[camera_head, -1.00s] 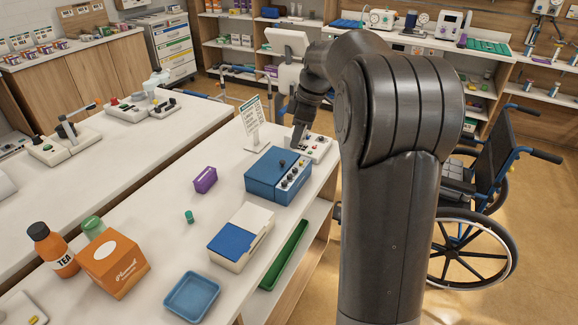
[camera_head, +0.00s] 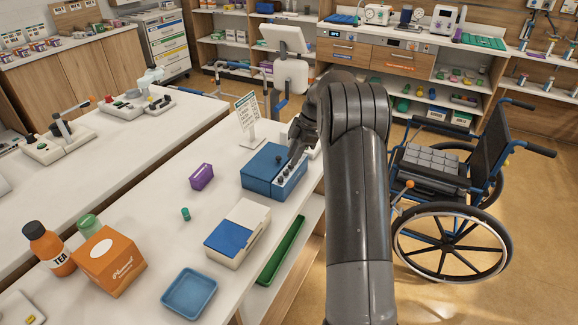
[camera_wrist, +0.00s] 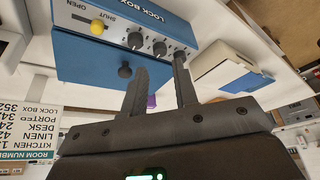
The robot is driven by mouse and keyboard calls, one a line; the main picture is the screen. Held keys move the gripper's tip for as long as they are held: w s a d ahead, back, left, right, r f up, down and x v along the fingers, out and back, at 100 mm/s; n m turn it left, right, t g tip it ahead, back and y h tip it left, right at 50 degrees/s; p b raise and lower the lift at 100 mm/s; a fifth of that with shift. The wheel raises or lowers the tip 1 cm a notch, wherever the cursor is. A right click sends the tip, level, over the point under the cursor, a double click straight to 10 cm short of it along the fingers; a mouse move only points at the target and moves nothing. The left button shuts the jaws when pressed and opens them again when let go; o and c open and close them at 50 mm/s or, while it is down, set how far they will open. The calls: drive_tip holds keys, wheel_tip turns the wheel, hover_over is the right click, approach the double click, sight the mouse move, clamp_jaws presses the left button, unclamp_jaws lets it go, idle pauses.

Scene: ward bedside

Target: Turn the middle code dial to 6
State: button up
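The blue lock box (camera_head: 262,166) stands on the white counter. In the wrist view it appears upside down (camera_wrist: 95,62), with dark code dials in a row on its control face. The middle dial (camera_wrist: 159,48) lies just beyond the gap between my fingertips; I cannot tell whether they touch it. The dial at its left (camera_wrist: 135,40) is clear, and the one at its right is partly hidden by a finger. My gripper (camera_wrist: 161,62) is open, with nothing seen between its fingers. The number that the middle dial shows cannot be read.
A yellow knob (camera_wrist: 97,27) sits beside OPEN and SHUT on the box. A room number card (camera_head: 247,118) stands behind the box. A blue-and-white box (camera_head: 228,243) and purple box (camera_head: 202,176) stand nearby.

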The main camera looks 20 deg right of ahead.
sight(287, 171)
drive_tip(key=shift+x, duration=2.4)
clamp_jaws()
